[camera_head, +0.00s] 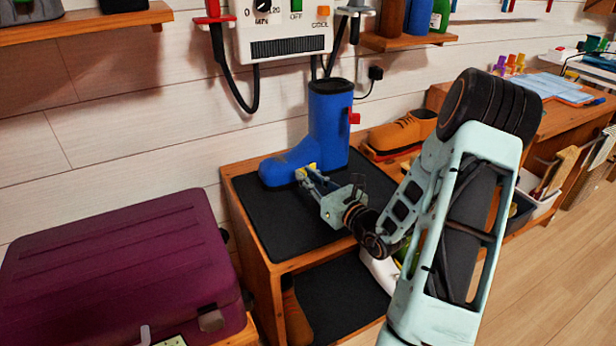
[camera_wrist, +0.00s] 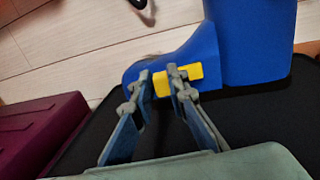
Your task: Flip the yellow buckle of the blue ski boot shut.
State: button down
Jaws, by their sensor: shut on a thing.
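The blue ski boot (camera_head: 328,125) stands upright on the black mat (camera_head: 262,219) on top of the wooden cabinet, its toe to the left. The yellow buckle (camera_wrist: 191,73) is on the side of the boot's foot part, and a bit of it shows in the head view (camera_head: 312,167). My gripper (camera_head: 306,175) is at the foot of the boot. In the wrist view its two fingers (camera_wrist: 160,84) are on either side of the buckle and shut on it, covering part of it. A red buckle (camera_head: 354,118) sits higher on the boot's shaft.
A purple suitcase (camera_head: 120,265) stands at left. A brown shoe (camera_head: 402,130) is right of the boot. A device with cables (camera_head: 285,30) hangs on the wall above. Wooden shelves (camera_head: 80,27) are at the top. The mat left of my gripper is clear.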

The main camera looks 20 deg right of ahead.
jog(key=shift+w+a+m+h+p, duration=0.2)
jog(key=shift+m+h, duration=0.3)
jog(key=shift+h, duration=0.25)
jog(key=shift+w+a+m+h+p, duration=0.1)
jog(key=shift+w+a+m+h, duration=0.1)
jog(key=shift+m+h, duration=0.45)
jog(key=c, duration=1.9)
grip_release()
jog(key=s, duration=0.7)
jog(key=shift+s+d, duration=0.1)
jog(key=shift+s, duration=0.2)
